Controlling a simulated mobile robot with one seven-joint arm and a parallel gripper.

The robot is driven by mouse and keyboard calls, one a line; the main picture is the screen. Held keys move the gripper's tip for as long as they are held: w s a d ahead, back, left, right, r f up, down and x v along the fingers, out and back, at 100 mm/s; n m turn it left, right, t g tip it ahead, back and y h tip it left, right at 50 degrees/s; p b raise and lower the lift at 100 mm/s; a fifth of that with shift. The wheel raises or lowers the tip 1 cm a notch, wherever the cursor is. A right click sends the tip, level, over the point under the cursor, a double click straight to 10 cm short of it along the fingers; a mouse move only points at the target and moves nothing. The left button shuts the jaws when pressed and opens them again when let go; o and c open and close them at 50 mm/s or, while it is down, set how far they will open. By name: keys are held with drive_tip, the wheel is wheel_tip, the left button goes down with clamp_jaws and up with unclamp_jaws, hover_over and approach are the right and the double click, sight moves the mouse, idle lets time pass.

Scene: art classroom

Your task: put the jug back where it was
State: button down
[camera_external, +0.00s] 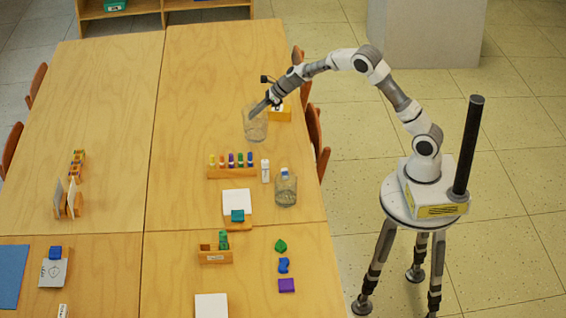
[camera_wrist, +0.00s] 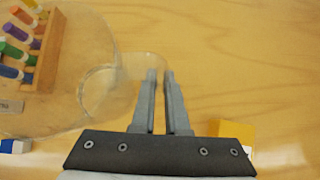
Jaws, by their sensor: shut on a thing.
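The jug (camera_external: 255,128) is a clear, empty-looking glass vessel near the right edge of the long wooden table, and it looks upright. In the wrist view the jug (camera_wrist: 75,122) fills the left side as a see-through shape, with its handle reaching to my fingertips. My gripper (camera_external: 252,111) is at the jug's upper part, and in the wrist view my gripper (camera_wrist: 160,76) has its two fingers close together on the handle. I cannot tell whether the jug's base touches the table.
A yellow box (camera_external: 280,113) stands close to the jug's right. A rack of coloured markers (camera_external: 232,173), a white bottle-like item (camera_external: 265,171) and a second glass vessel (camera_external: 286,192) stand nearer the camera. The table (camera_external: 195,90) left of and beyond the jug is clear.

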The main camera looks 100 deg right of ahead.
drive_tip(key=shift+f+b, duration=1)
drive_tip(key=shift+f, duration=0.9)
drive_tip(key=shift+f, duration=0.15)
drive_tip(key=c, duration=1.4)
unclamp_jaws()
drive_tip(key=shift+f, duration=0.15)
drive_tip(key=o, duration=0.5)
drive_tip(key=shift+s+r, duration=0.2)
drive_tip(key=shift+r, duration=0.35)
drive_tip(key=p+v, duration=0.3)
drive_tip(key=v, duration=0.8)
drive_tip(key=shift+s, duration=0.2)
